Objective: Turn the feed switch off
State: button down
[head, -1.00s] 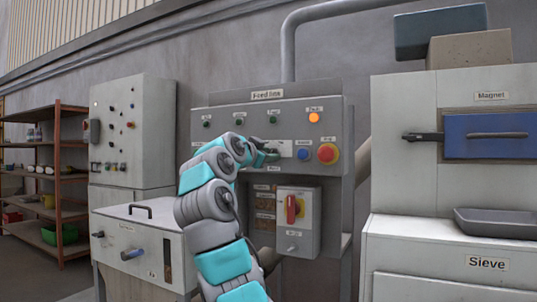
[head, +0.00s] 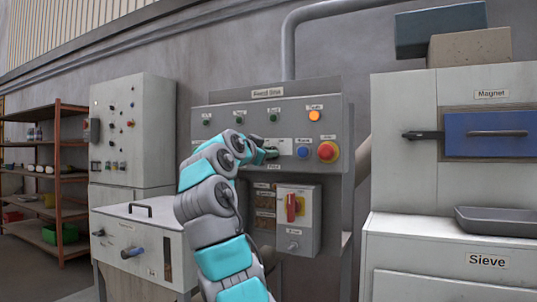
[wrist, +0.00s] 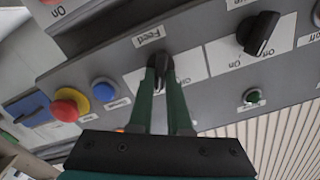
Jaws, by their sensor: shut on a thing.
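The feed switch (wrist: 164,72) is a black rotary knob under a "Feed" label on the grey control panel (head: 225,112). My gripper (wrist: 162,64) is shut on this knob, with one green finger on each side of it in the wrist view. The fingers cover part of the knob and its plate, so I cannot tell its exact setting. In the head view my gripper (head: 268,154) is at the panel's lower middle and my arm hides the knob.
A blue button (head: 303,152) and a red emergency stop (head: 327,152) sit right of my gripper. Another black knob (wrist: 258,34) is beside the feed switch. An orange lamp (head: 314,115) is lit above. A box with a red switch (head: 292,208) is below.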

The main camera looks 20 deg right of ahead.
jog(key=shift+w+a+n+p, duration=0.15)
jog(key=shift+n+p, duration=0.2)
jog(key=shift+n, duration=2.5)
jog(key=shift+w+a+n+p, duration=0.15)
jog(key=shift+n+p, duration=0.15)
jog(key=shift+n, duration=2.55)
jog(key=c, duration=0.9)
grip_release()
jog(key=shift+o, duration=0.2)
jog(key=b+v, duration=0.1)
jog(key=v, duration=0.6)
jog(key=shift+s+a+b, duration=0.25)
jog(key=shift+a+b, duration=0.05)
jog(key=shift+b, duration=0.1)
